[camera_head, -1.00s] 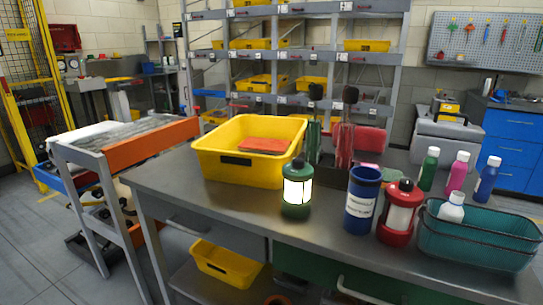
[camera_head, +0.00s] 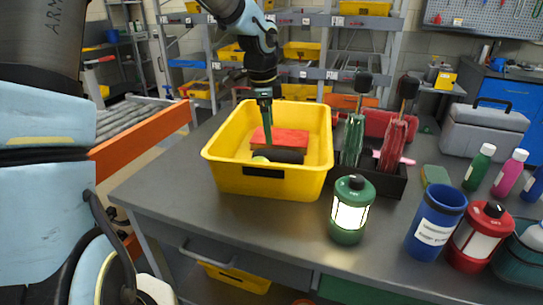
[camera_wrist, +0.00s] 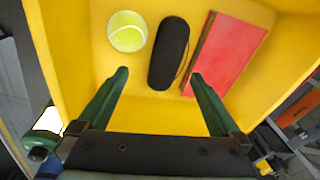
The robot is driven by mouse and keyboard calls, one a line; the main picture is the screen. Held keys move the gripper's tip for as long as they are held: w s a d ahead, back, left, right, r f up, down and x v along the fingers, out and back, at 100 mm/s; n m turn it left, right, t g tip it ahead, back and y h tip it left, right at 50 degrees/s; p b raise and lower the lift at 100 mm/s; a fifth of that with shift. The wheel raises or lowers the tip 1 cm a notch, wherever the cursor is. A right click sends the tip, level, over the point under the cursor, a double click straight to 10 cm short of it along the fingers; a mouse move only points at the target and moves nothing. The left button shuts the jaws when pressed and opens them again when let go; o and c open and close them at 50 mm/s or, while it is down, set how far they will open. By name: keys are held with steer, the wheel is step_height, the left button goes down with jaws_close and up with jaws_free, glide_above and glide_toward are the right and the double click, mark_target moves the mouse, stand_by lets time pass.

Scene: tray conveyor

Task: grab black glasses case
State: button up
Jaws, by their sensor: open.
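The black glasses case (camera_wrist: 169,53) lies in the yellow bin (camera_wrist: 165,118) in the wrist view, between a tennis ball (camera_wrist: 127,32) on its left and a red book (camera_wrist: 228,52) on its right. My gripper (camera_wrist: 157,75) is open, with its two green fingers apart and nothing between the tips. The case is just ahead of the fingertips, roughly in line with the gap. In the head view my gripper (camera_head: 267,140) points down into the yellow bin (camera_head: 262,182) beside the red book (camera_head: 282,138).
The bin walls surround the items closely. A green lantern (camera_head: 349,210) stands near the bin's front right. A dark holder (camera_head: 386,182) with red and green tools stands right of the bin. A blue cup (camera_head: 435,222) and red lantern (camera_head: 478,238) are further right.

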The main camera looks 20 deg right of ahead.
glide_above(277, 153)
steer(key=s+a, duration=0.1)
steer(key=shift+m, duration=0.4)
step_height(277, 153, down, 4)
steer(key=shift+f+p, duration=0.15)
steer(key=shift+p, duration=0.15)
steer(key=shift+w+d+f+p, duration=0.2)
steer(key=shift+f+p, duration=0.1)
steer(key=shift+f, duration=0.75)
steer(key=shift+w+d+f+p, duration=0.15)
steer(key=shift+f+p, duration=0.15)
steer(key=shift+f, duration=0.7)
steer(key=shift+w+d+f+p, duration=0.1)
steer(key=shift+d+f+p, duration=0.15)
steer(key=shift+f, duration=0.8)
steer(key=shift+a, duration=0.1)
steer(key=c, duration=1.3)
